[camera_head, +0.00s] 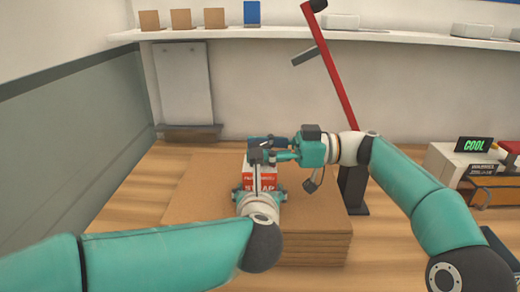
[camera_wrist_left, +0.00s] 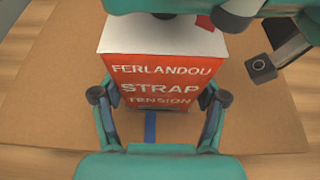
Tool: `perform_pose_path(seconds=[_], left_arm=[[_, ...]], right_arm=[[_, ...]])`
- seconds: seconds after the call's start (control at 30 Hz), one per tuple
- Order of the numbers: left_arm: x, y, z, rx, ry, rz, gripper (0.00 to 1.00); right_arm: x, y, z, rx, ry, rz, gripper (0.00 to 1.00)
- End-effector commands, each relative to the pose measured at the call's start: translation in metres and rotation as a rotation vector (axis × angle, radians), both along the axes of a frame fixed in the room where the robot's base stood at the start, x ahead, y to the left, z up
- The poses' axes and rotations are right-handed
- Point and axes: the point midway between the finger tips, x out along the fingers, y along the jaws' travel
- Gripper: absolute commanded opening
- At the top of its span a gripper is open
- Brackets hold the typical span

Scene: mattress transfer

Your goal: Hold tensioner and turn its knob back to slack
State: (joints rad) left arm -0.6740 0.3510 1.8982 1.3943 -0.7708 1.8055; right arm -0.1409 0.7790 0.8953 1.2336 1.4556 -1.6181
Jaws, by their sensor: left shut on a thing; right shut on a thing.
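The tensioner (camera_head: 262,178) is a red and white box on top of the stacked brown sheets. In the left wrist view the tensioner (camera_wrist_left: 160,85) shows the words "FERLANDOU STRAP TENSION". My left gripper (camera_head: 258,191) is shut on its lower part, one finger on each side, as the left wrist view also shows (camera_wrist_left: 160,98). My right gripper (camera_head: 269,149) comes in from the right over the box top and is shut on the knob, which it mostly hides. A small red piece (camera_wrist_left: 205,22) shows beside its dark fingertip. The knob's angle cannot be told.
A blue strap (camera_wrist_left: 150,126) runs from under the box over the brown stack (camera_head: 205,195). A red post (camera_head: 330,65) on a dark base stands behind my right arm. A shelf (camera_head: 400,37) spans the back wall.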

Motion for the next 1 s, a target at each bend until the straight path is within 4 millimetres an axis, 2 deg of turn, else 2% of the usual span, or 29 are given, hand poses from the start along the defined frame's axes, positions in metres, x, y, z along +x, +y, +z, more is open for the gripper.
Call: perform_pose_path(seconds=[0.03,0.4,0.77,0.8,0.93,1.0], left_arm=[[-0.0013,-0.0019,0.0011,-0.001,-0.001,-0.005,0.03],[-0.0016,-0.0022,0.0,0.001,0.001,-0.006,0.03],[-0.0011,-0.0013,0.0,0.003,0.0,-0.004,0.03],[-0.0009,-0.0013,0.0001,0.003,0.0,-0.004,0.03],[-0.0007,-0.001,0.0001,0.002,0.0,-0.003,0.03],[-0.0007,-0.0008,0.0002,0.002,0.0,-0.003,0.03]], right_arm=[[0.0045,-0.0008,0.0005,0.004,-0.004,0.007,0.08],[0.0025,-0.0015,0.0002,0.003,-0.004,0.119,0.08],[0.0004,-0.0015,-0.0004,-0.002,-0.004,0.134,0.08],[0.0003,-0.0015,-0.0005,-0.003,-0.004,0.134,0.45],[0.0,-0.0013,-0.0006,-0.003,-0.004,0.136,0.66],[-0.0001,-0.0012,-0.0006,-0.003,-0.004,0.136,0.7]])
